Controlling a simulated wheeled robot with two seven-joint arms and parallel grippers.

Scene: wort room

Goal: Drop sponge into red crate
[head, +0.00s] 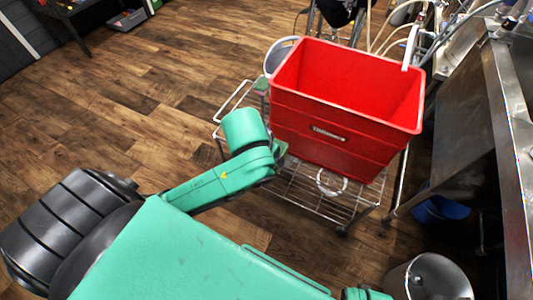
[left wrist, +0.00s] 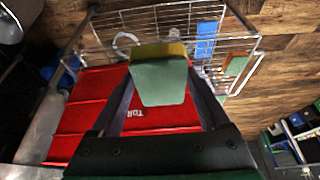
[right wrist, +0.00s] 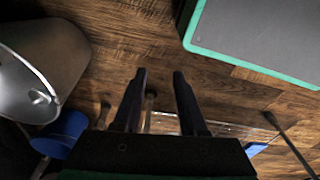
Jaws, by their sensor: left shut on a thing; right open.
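The red crate (head: 340,130) stands upright and open on a wire cart, and its visible interior looks empty. Its red side also shows in the left wrist view (left wrist: 85,115). The sponge (left wrist: 160,82), a pale green block with a yellow layer, is between the fingers of my left gripper (left wrist: 160,92), which is shut on it. In the head view my left arm reaches to the crate's near left side; the fingers are mostly hidden there. My right gripper (right wrist: 160,88) is open and empty above the floor.
The wire cart (head: 310,195) has a lower shelf; blue and green-orange items (left wrist: 207,38) lie on its rack. A steel sink unit (head: 490,120) stands right. A metal bucket (head: 428,280) and a blue bucket (head: 440,207) stand below it.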

